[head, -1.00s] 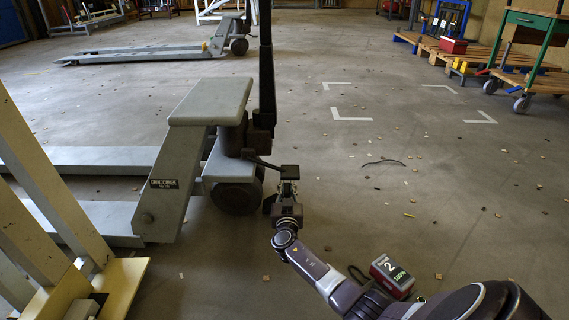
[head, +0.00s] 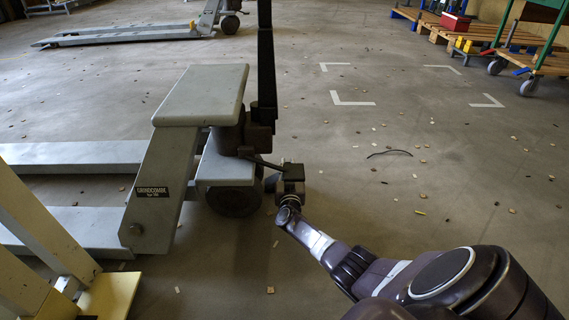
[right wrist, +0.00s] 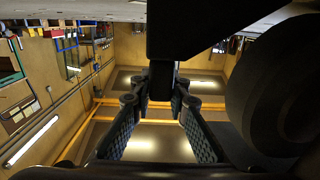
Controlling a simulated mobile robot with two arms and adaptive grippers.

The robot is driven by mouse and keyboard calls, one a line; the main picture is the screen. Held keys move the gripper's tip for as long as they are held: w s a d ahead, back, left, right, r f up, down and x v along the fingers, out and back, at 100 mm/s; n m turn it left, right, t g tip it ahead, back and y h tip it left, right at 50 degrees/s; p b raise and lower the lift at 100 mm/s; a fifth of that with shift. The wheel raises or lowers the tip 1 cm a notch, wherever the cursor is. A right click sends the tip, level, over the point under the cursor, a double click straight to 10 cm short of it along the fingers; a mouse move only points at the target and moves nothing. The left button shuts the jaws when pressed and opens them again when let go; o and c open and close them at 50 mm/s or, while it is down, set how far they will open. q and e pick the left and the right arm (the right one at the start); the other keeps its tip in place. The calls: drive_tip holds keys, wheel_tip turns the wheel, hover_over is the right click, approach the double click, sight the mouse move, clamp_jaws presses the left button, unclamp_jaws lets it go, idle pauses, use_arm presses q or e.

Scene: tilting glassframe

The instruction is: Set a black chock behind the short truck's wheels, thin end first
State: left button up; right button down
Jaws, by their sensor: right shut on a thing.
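A grey pallet truck (head: 202,95) stands left of centre, its dark wheel (head: 234,200) under its right end. My right gripper (head: 289,180) is low, just right of that wheel. It is shut on a black chock (head: 270,183), which shows in the head view as a small dark patch between gripper and wheel. In the right wrist view, with the floor at the top, the fingertips (right wrist: 160,88) close on a narrow black part below the chock's dark body (right wrist: 185,30). The chock tapers right, towards the dark wheel (right wrist: 280,85). Whether it touches the wheel I cannot tell. My left gripper is out of view.
A pale yellow frame (head: 40,225) stands at the near left. A second pallet truck (head: 130,33) is at the back left. A red box (head: 456,22) on pallets and a green-framed cart (head: 545,55) are at the back right. The floor with white corner marks (head: 352,103) is mostly clear, with small scattered bits.

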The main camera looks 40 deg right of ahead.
drive_tip(key=shift+w+r, duration=0.1)
drive_tip(key=c, duration=1.9)
unclamp_jaws()
